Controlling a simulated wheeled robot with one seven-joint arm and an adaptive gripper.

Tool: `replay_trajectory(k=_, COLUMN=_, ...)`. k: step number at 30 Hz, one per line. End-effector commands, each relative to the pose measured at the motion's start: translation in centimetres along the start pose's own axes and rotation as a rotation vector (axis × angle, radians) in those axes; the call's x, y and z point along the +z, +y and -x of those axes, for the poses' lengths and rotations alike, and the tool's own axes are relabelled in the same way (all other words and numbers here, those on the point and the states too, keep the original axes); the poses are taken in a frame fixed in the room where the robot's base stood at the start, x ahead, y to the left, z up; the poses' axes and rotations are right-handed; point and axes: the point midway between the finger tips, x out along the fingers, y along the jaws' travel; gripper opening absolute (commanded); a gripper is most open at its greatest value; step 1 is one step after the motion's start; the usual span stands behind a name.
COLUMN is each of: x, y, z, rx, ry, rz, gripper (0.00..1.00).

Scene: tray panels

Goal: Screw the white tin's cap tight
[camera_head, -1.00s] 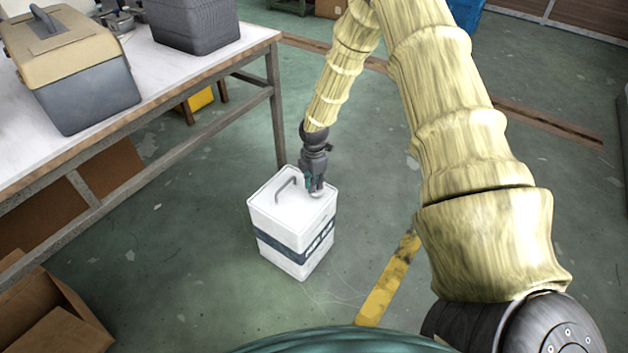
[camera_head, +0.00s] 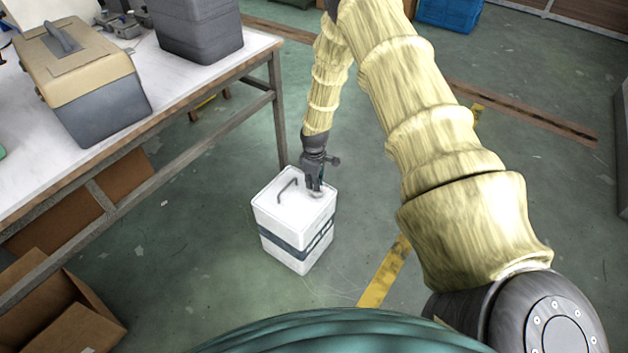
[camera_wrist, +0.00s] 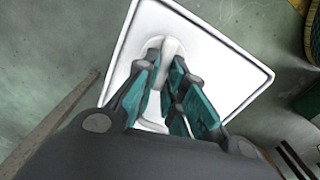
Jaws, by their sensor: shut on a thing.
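The white tin (camera_head: 283,238) stands upright on the floor beside the workbench, with a dark band round its lower half and a grey handle (camera_head: 287,189) on its top. Its white cap (camera_head: 315,195) is at the right part of the top, mostly hidden by my gripper (camera_head: 315,186). In the wrist view the cap (camera_wrist: 163,43) shows at the tips of my gripper (camera_wrist: 166,62), over the tin's white top (camera_wrist: 225,75). My gripper points down and is shut on the cap, one teal-padded finger on each side. The thread is hidden.
The workbench (camera_head: 200,85) stands left of the tin, its leg (camera_head: 278,110) close behind it. A beige and grey toolbox (camera_head: 90,90) and a grey bin (camera_head: 198,28) sit on it. A cardboard box (camera_head: 60,310) is at lower left. Floor right of the tin is open.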

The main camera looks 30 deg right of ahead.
Motion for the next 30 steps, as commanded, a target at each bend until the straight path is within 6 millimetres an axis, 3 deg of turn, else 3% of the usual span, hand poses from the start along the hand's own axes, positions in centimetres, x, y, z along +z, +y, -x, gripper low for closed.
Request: replay_trajectory(k=30, x=0.5, y=1.0, z=0.1, rx=0.001, ry=0.001, rz=-0.965, gripper=0.00)
